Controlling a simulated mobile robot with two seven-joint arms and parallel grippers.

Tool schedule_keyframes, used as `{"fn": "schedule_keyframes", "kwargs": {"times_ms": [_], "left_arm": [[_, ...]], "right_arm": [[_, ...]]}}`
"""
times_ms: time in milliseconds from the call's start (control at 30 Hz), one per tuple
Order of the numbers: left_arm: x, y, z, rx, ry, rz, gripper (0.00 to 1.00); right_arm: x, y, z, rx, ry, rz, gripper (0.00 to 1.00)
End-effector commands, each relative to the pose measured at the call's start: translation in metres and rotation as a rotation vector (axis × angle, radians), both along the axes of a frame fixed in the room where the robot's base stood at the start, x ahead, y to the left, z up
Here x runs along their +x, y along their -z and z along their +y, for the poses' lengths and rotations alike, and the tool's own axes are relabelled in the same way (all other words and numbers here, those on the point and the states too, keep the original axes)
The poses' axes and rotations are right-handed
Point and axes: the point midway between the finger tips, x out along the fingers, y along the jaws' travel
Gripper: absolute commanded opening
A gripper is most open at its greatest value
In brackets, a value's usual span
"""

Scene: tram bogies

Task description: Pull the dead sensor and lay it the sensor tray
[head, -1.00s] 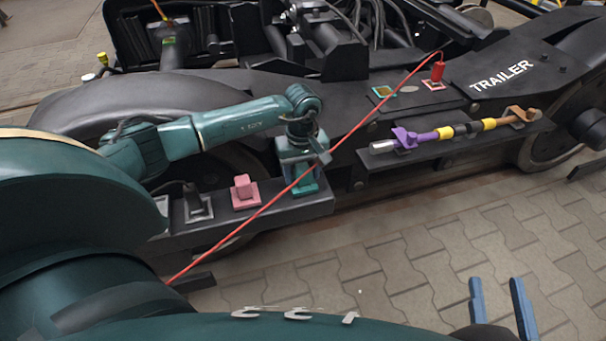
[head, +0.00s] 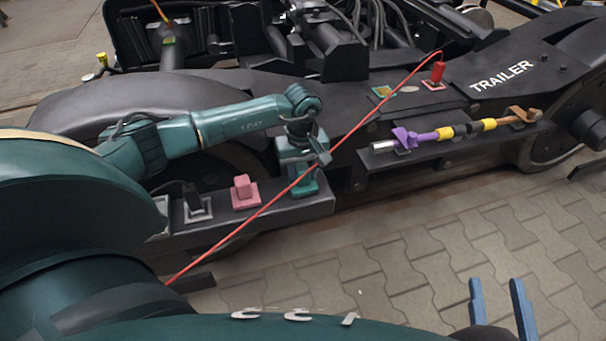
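My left gripper (head: 303,163) points down over a teal block on a teal base (head: 304,188), at the right end of a dark ledge on the bogie side. The fingertips are hard to make out, so I cannot tell whether they close on the block. Left of it on the ledge stand a pink block (head: 243,189) on a pink base and a black block (head: 191,194) on a grey base. No mark shows which sensor is dead. I cannot pick out the sensor tray. My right gripper (head: 499,304) is open and empty at the bottom right, its blue fingers apart.
A red cable (head: 375,111) runs from a red plug (head: 437,72) on the bogie frame across the view, close to my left gripper. A purple, black and yellow rod (head: 440,133) lies on a side shelf. The paved floor (head: 410,240) in front is clear.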

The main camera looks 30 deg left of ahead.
Motion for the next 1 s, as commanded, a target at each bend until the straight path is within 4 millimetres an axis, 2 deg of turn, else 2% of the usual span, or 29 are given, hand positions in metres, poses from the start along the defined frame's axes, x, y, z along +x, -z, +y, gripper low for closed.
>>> {"fn": "schedule_keyframes", "kwargs": {"times_ms": [67, 400, 667, 1000], "left_arm": [[0.0, 0.0, 0.0, 0.0, 0.0, 0.0, 0.28], [0.0, 0.0, 0.0, 0.0, 0.0, 0.0, 0.0], [0.0, -0.002, 0.0, -0.001, 0.0, -0.001, 0.0], [0.0, -0.016, 0.0, -0.001, 0.0, -0.001, 0.0]], "right_arm": [[0.0, 0.0, 0.0, 0.0, 0.0, 0.0, 0.36], [0.0, 0.0, 0.0, 0.0, 0.0, 0.001, 0.36], [0.0, -0.001, 0.0, 0.001, 0.0, 0.0, 0.36], [0.0, -0.012, 0.0, 0.0, 0.0, 0.0, 0.36]]}}
